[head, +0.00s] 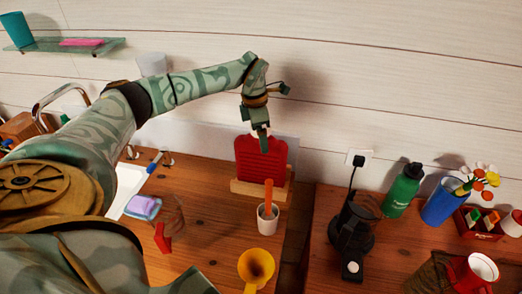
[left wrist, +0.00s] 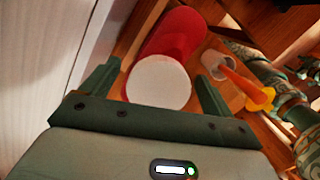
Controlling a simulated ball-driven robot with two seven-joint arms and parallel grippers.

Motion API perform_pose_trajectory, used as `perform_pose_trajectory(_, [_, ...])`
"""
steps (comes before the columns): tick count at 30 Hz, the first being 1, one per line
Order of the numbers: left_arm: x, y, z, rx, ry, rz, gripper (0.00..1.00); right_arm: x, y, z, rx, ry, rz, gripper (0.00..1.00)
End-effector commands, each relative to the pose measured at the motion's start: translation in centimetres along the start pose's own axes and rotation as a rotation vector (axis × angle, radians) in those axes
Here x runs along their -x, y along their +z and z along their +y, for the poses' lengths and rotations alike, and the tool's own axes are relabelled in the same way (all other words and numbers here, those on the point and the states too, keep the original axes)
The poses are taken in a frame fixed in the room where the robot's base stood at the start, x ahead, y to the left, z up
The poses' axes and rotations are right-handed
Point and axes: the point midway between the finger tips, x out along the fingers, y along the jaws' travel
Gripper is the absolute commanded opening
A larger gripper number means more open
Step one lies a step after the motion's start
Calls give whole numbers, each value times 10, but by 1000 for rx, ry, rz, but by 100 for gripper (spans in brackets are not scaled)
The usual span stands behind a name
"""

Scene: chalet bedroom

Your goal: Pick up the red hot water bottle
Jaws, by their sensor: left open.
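The red hot water bottle (head: 262,160) stands upright with ridges on its front, in a low wooden holder (head: 246,187) against the wall. My left gripper (head: 264,134) is over its top, pointing down, and hides its neck. In the left wrist view, the bottle's red body (left wrist: 180,35) lies behind a round white top (left wrist: 158,82). The open fingers of my left gripper (left wrist: 155,85) lie on either side of that white top, with gaps showing. Green patterned parts of my own show at the right of that view; my right gripper is not clear there.
A white cup with an orange handle (head: 268,210) and a yellow funnel-like item (head: 256,266) stand in front. Right of a gap are a dark appliance (head: 350,235), a green bottle (head: 403,190) and a blue flower holder (head: 440,202). The wall (head: 390,80) is close behind.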

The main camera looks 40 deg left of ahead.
Motion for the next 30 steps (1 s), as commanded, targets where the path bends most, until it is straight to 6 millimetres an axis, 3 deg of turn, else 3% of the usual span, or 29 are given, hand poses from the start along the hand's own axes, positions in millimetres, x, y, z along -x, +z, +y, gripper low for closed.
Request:
perform_pose_trajectory(4, [-22, 0, -1, 1, -1, 1, 88, -4, 0, -2, -1, -3, 0, 72])
perform_pose_trajectory(12, [-25, 0, 0, 1, 1, -1, 88, -4, -2, -7, -3, -9, 2, 72])
perform_pose_trajectory(21, [-25, 0, 0, 1, 0, 0, 4, -4, -1, -7, -2, -9, 2, 72])
perform_pose_trajectory(22, [-25, 0, 0, 1, 0, 0, 0, -4, -1, -6, -2, -8, 2, 72])
perform_pose_trajectory(30, [-21, 1, 0, 1, 3, -3, 0, -3, 0, -3, 0, -4, 0, 72])
